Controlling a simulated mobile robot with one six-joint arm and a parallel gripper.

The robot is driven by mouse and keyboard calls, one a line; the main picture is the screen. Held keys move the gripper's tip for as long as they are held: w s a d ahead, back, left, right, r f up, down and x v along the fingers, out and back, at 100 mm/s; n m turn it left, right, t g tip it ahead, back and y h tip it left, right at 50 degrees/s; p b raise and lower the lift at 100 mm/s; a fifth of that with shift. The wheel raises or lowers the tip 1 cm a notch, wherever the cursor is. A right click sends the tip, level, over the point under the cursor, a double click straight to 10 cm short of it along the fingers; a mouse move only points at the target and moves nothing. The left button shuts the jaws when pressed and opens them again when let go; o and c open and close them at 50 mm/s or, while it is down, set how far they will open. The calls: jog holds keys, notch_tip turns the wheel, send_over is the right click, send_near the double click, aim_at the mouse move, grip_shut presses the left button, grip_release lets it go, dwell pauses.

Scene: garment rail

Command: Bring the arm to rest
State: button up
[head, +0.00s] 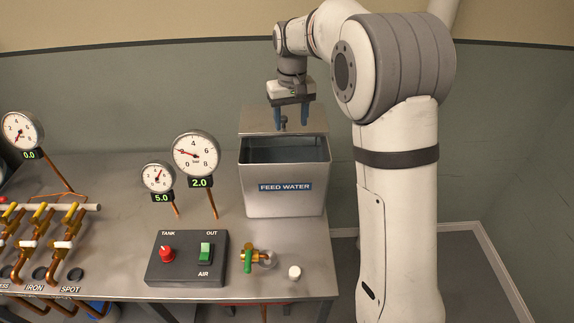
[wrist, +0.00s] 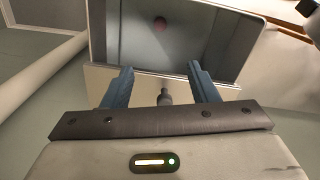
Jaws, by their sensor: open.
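My gripper (head: 291,118) hangs pointing down over the back of the feed water tank (head: 284,195), in front of or above its raised lid (head: 260,121). In the wrist view its two blue fingers (wrist: 162,88) are apart with nothing held between them. A small dark knob (wrist: 165,97) shows between the fingers in the wrist view, and whether the fingers touch it cannot be told. The tank's open inside (wrist: 190,45) lies beyond the fingertips. My arm is bent over from the right.
A black control box (head: 187,258) with a red knob and green switch stands on the metal bench (head: 120,185). Gauges (head: 196,155) rise behind it. A brass valve (head: 258,258) and a white cap (head: 294,272) sit near the front edge. Copper pipes with valves (head: 40,240) are at left.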

jog(key=shift+r, duration=1.6)
jog(key=s+d+r+m+t+b, duration=0.1)
jog(key=s+d, duration=0.3)
jog(key=s, duration=0.3)
jog(key=s+d+r+t, duration=0.1)
jog(key=s+d+r, duration=0.15)
jog(key=s, duration=0.45)
jog(key=s+d+f+m, duration=0.1)
jog(key=s+d+f, duration=0.1)
jog(key=s, duration=0.6)
jog(key=s+d+f+m+t+b, duration=0.1)
jog(key=s+d+f, duration=0.2)
jog(key=s, duration=0.6)
notch_tip(320, 180, down, 2)
jog(key=shift+d+f, duration=0.15)
jog(key=shift+f, duration=0.05)
